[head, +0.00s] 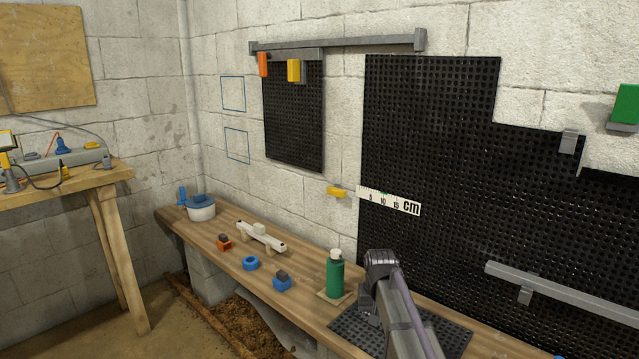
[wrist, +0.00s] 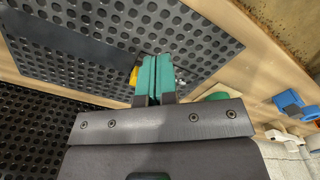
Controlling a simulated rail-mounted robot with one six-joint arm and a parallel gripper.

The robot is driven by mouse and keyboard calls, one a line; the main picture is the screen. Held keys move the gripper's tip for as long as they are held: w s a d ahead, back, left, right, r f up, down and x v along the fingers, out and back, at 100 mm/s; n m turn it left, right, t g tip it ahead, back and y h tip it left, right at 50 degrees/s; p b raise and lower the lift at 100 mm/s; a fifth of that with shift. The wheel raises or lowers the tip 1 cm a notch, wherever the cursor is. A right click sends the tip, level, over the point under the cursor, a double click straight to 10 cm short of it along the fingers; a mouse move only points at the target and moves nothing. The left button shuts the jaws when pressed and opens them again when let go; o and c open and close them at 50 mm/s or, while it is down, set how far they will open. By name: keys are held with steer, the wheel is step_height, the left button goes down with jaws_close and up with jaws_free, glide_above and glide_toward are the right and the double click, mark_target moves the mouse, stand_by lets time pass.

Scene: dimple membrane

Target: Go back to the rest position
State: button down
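My gripper (wrist: 157,75) shows in the wrist view with its two teal fingers side by side and pressed together. I see nothing clearly held between them. They point over a black dimpled mat (wrist: 65,30). A small yellow thing (wrist: 133,77) peeks out beside the left finger; most of it is hidden, and I cannot tell whether it touches the finger. In the head view my arm reaches over the same mat (head: 452,336) on the bench, and the fingers do not show there.
A green bottle (head: 335,275) stands close left of my arm. A blue block (head: 282,283), blue ring (head: 251,263), orange block (head: 223,242), white bar (head: 262,236) and white-blue pot (head: 201,208) lie farther left on the wooden bench (head: 310,318). Black dimpled panels (head: 430,130) cover the wall behind.

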steer(key=s+d, duration=0.2)
steer(key=s, duration=2.3)
step_height(320, 180, up, 33)
steer(key=w+p, duration=0.1)
steer(key=p, duration=3.1)
steer(key=shift+w+f+n+p, duration=0.15)
steer(key=shift+w+n+p, duration=0.1)
steer(key=shift+n+p, duration=0.1)
